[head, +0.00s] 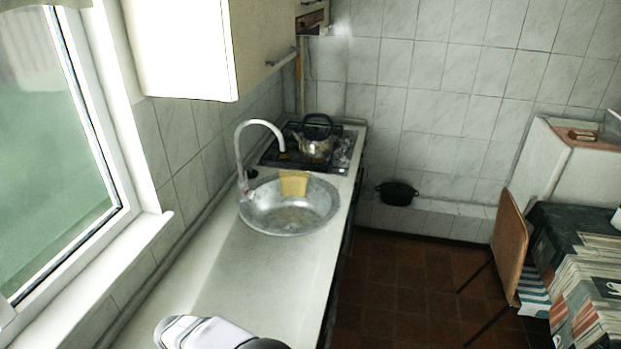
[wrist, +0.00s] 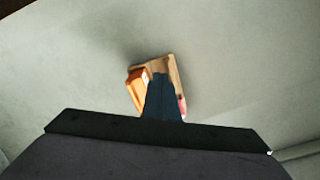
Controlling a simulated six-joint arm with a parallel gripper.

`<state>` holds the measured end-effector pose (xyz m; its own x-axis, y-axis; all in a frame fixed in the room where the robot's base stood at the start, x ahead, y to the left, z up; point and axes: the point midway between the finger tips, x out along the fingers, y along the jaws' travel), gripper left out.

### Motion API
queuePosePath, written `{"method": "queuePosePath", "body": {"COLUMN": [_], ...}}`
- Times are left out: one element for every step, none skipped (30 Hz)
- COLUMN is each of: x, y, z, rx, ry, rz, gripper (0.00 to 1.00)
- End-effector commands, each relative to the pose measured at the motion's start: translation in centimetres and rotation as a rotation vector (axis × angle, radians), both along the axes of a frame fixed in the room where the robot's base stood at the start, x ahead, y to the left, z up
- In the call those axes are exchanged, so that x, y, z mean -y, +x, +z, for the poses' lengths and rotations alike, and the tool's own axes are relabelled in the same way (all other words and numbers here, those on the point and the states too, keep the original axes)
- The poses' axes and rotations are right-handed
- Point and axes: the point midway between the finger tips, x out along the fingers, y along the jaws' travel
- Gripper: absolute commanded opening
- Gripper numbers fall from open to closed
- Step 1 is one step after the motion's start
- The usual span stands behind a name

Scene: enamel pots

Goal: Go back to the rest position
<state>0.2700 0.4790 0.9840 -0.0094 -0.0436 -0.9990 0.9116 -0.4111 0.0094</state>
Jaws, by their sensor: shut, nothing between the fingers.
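My gripper (wrist: 160,80) shows in the wrist view as a dark body with narrow blue-grey fingers held together, with nothing between them. Behind the fingertips is a small tan and orange object (wrist: 137,88) against a pale, plain surface. The fingers hide part of it, and I cannot tell what it is or how far away it lies. In the head view, a white and grey part of my arm shows at the bottom edge, over the counter. The fingers cannot be made out there.
The pale counter (head: 255,275) is clear up to the round metal sink (head: 290,223) with its white tap (head: 240,160). A kettle (head: 315,148) stands on the stove. A wall cupboard (head: 185,50) overhangs the left side. A dark pot (head: 397,193) is by the back wall.

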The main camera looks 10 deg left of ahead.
Motion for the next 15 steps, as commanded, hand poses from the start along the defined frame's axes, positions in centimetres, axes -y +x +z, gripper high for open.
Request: {"method": "queuePosePath", "body": {"x": [2.0, 3.1, 4.8, 6.1, 7.4, 9.1, 10.5, 11.9, 13.7, 15.1, 16.6, 18.5, 20.0, 21.5, 23.5], "y": [-0.8, -1.2, -1.4, -1.6, -1.7, -1.8, -1.9, -1.9, -1.9, -1.8, -1.9, -1.9, -1.9, -2.0, -2.1], "z": [-0.4, -0.6, -0.9, -1.0, -1.0, -0.9, -0.8, -0.7, -0.5, -0.3, 0.0, 0.3, 0.6, 0.9, 1.4], "rx": [-0.015, -0.023, -0.033, -0.041, -0.047, -0.058, -0.065, -0.073, -0.082, -0.089, -0.096, -0.106, -0.113, -0.120, -0.129], "ry": [-0.033, -0.048, -0.069, -0.084, -0.097, -0.114, -0.126, -0.138, -0.152, -0.161, -0.169, -0.181, -0.187, -0.194, -0.200], "rz": [0.003, 0.002, -0.004, -0.010, -0.018, -0.031, -0.044, -0.058, -0.078, -0.095, -0.114, -0.140, -0.163, -0.187, -0.221], "gripper": [0.00, 0.00, 0.00, 0.00, 0.00, 0.00, 0.00, 0.00, 0.00, 0.00, 0.00, 0.00, 0.00, 0.00, 0.00]}}
